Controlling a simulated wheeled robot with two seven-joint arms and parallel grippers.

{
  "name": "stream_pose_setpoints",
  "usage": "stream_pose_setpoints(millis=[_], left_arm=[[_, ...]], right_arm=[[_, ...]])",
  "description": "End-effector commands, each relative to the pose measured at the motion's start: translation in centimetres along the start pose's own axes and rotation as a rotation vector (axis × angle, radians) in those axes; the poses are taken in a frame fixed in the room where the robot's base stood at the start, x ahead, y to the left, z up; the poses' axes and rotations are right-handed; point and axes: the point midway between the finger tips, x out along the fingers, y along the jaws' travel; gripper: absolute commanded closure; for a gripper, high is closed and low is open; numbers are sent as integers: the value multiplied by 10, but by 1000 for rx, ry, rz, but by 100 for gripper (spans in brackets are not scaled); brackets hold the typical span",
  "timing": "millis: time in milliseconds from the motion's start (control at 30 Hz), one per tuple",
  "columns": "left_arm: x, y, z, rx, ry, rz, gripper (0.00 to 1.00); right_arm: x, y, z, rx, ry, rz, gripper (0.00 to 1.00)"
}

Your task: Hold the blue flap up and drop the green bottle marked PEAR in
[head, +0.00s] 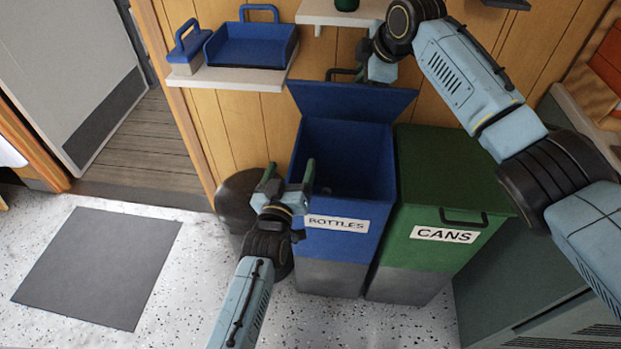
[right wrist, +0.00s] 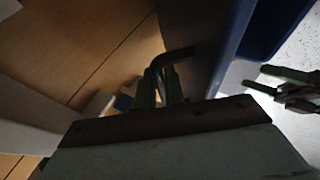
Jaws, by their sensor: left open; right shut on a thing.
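The blue flap (head: 352,101) of the blue bin (head: 345,160), labelled BOTTLES, stands raised at the back, and the bin's mouth is open. My right gripper (head: 362,72) is behind the flap, shut on the flap's dark handle (right wrist: 176,56); its fingers (right wrist: 160,90) also show in the right wrist view. My left gripper (head: 290,172) is open and empty at the bin's front left rim; it also shows in the right wrist view (right wrist: 272,82). No PEAR mark is readable. A dark green object (head: 347,4) on the upper shelf is cut off by the picture's top edge.
A green bin (head: 440,180) labelled CANS, lid down, stands right of the blue bin. A left shelf (head: 230,78) holds a blue tray (head: 250,46) and a blue-handled item (head: 186,50). A dark round bin (head: 236,200) stands left. A grey mat (head: 98,265) lies on the floor.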

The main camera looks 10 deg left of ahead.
Motion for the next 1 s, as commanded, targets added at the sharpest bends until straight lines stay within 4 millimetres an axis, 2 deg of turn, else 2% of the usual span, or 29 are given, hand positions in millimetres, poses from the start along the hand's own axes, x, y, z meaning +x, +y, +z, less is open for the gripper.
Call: stream_pose_setpoints(millis=[800,1000], left_arm=[[-90,-72,-44,3,-2,0,23],[-99,-78,-49,1,-1,1,23]], right_arm=[[1,-1,2,-1,-3,-2,100],[1,-1,2,-1,-3,-1,100]])
